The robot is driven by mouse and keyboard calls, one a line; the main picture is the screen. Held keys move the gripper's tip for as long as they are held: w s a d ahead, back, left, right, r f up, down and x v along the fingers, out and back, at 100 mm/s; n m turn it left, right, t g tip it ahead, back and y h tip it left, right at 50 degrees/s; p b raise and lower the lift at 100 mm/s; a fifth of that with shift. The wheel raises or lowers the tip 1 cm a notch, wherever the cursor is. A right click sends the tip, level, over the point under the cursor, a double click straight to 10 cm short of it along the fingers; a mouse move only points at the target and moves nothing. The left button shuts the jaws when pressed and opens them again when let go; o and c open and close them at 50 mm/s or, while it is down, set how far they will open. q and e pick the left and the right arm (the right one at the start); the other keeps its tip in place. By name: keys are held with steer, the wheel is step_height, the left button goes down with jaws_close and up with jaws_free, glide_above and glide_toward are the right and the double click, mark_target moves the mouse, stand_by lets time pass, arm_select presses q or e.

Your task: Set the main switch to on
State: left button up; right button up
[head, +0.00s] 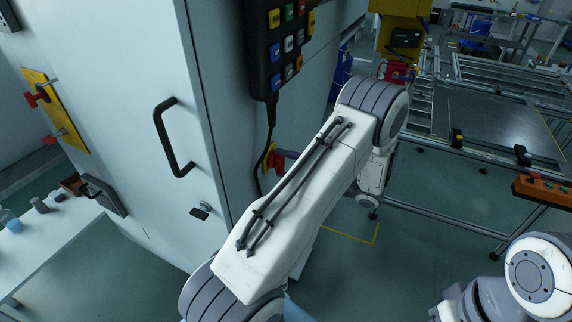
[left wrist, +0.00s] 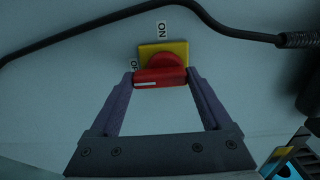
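The main switch shows in the left wrist view as a red rotary handle (left wrist: 161,78) on a yellow plate (left wrist: 178,48). An ON label (left wrist: 164,30) is above it and a partly covered OFF label (left wrist: 133,68) is to its left. The handle lies crosswise, its white mark at the OFF side. My left gripper (left wrist: 160,80) has one finger at each end of the handle, with no clear gap, and looks shut on it. In the head view the switch (head: 278,161) is partly hidden behind my left arm, which also hides the left gripper. My right gripper is out of view.
A black cable (left wrist: 95,22) runs above the switch. A button pendant (head: 285,45) hangs on the cabinet (head: 130,90). A metal frame table (head: 490,115) stands at right.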

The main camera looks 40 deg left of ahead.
arm_select(q)
steer(key=c, duration=0.4)
steer(key=shift+m, duration=0.3)
steer(key=m+p, duration=0.1)
steer(key=m, duration=0.2)
steer(key=shift+s+r+m, duration=0.1)
steer(key=shift+m, duration=0.2)
steer(key=m+p, duration=0.1)
steer(key=m, duration=0.2)
steer(key=shift+s+d+m+p, duration=0.1)
steer(key=shift+m+p, duration=0.2)
steer(key=shift+p, duration=0.1)
steer(key=m+p, duration=0.2)
steer(key=m, duration=0.3)
steer(key=shift+s+r, duration=0.1)
steer(key=shift+r, duration=0.05)
steer(key=m+p, duration=0.2)
steer(key=m, duration=0.3)
steer(key=shift+m, duration=0.3)
